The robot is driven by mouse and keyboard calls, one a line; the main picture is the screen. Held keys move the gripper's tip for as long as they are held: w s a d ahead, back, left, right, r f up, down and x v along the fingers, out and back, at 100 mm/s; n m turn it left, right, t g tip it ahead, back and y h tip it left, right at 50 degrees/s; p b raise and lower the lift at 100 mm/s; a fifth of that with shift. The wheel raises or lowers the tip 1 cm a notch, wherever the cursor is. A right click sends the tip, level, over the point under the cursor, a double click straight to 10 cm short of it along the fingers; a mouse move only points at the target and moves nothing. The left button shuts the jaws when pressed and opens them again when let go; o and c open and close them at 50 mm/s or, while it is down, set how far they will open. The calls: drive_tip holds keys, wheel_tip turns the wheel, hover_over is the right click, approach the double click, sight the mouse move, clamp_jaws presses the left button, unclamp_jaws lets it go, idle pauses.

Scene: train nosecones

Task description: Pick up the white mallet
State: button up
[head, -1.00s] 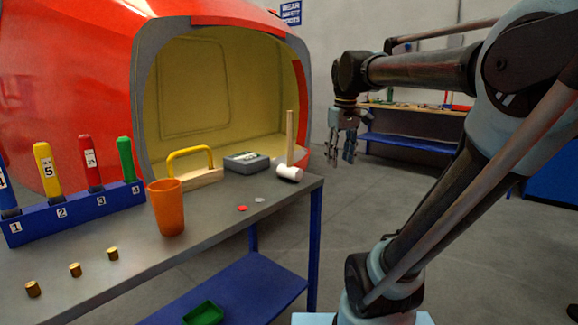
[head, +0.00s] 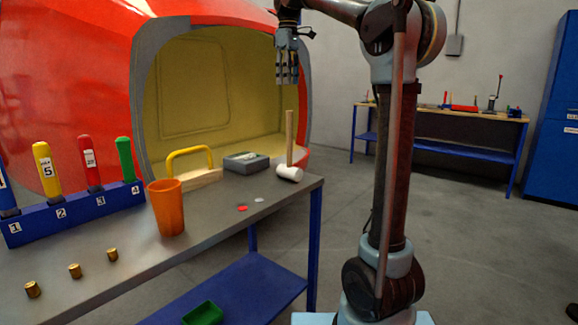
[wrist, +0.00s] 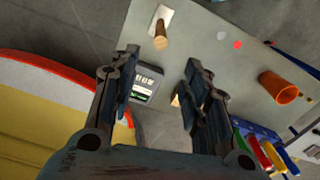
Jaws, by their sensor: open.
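The white mallet (head: 289,173) stands on its head near the right end of the grey table, its wooden handle pointing up. In the wrist view the mallet (wrist: 160,27) is seen from above, near the top and left of centre, handle end toward the camera. My gripper (head: 288,80) is open and empty, high above the mallet and pointing down in the head view. In the wrist view my gripper's fingers (wrist: 158,72) are spread apart, with the mallet beyond them toward the top.
A grey box (head: 246,162) and a yellow-handled wooden block (head: 190,166) stand left of the mallet. An orange cup (head: 166,208), a red disc (head: 242,208) and a blue rack (head: 75,211) with coloured handles share the table (head: 205,235). The red nosecone (head: 75,75) stands behind.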

hover_over(290, 125)
drive_tip(key=w, duration=0.2)
drive_tip(key=f, duration=1.1)
drive_tip(key=shift+s+a+f, duration=0.25)
drive_tip(key=shift+a+f, duration=0.1)
drive_tip(key=shift+a, duration=0.05)
drive_tip(key=shift+d+f, duration=0.15)
drive_tip(key=shift+f, duration=1.25)
drive_tip(key=shift+d+f, duration=0.15)
drive_tip(key=shift+f, duration=1.2)
clamp_jaws()
